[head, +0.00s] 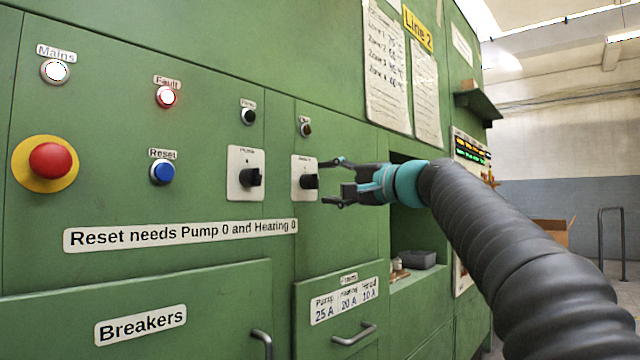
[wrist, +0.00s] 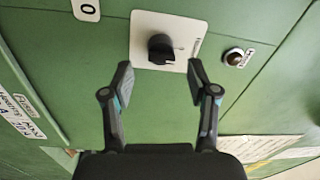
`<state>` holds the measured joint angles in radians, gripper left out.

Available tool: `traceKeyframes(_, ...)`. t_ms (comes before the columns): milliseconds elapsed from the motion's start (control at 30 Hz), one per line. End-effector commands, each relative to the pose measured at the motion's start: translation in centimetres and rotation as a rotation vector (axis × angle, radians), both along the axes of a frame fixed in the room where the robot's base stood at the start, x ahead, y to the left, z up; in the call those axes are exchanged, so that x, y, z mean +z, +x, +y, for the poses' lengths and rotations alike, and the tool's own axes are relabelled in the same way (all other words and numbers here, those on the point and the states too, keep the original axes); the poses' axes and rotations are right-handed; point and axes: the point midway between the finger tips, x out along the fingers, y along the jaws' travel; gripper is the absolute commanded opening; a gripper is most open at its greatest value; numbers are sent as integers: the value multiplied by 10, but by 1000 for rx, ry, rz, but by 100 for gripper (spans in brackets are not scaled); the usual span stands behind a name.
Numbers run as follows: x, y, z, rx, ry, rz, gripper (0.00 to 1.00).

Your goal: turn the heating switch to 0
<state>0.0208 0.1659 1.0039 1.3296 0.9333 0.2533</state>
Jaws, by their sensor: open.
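The heating switch is a black rotary knob (head: 309,181) on a white plate, the right one of two such switches on the green cabinet. In the wrist view its knob (wrist: 160,48) shows just beyond and between my fingertips. My gripper (head: 329,181) is open and empty, close in front of the knob, with one finger above and one below in the head view. No contact with the knob is visible. The plate's markings are too small to read, so I cannot tell which setting the knob points to.
The pump switch (head: 252,177) is to the left. A dark indicator (head: 305,129) sits above the heating switch. A drawer handle (head: 354,333) protrudes below.

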Motion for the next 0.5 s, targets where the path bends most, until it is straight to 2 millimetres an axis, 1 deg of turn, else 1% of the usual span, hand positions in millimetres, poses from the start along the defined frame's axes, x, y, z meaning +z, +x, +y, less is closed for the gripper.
traceKeyframes(33, 0, -7, -10, -5, 0, -1, 59)
traceKeyframes(200, -2, -28, -35, -4, -1, 0, 59)
traceKeyframes(333, -4, -40, -49, -2, -1, 0, 59)
traceKeyframes(500, -5, -49, -59, 0, 0, 0, 59)
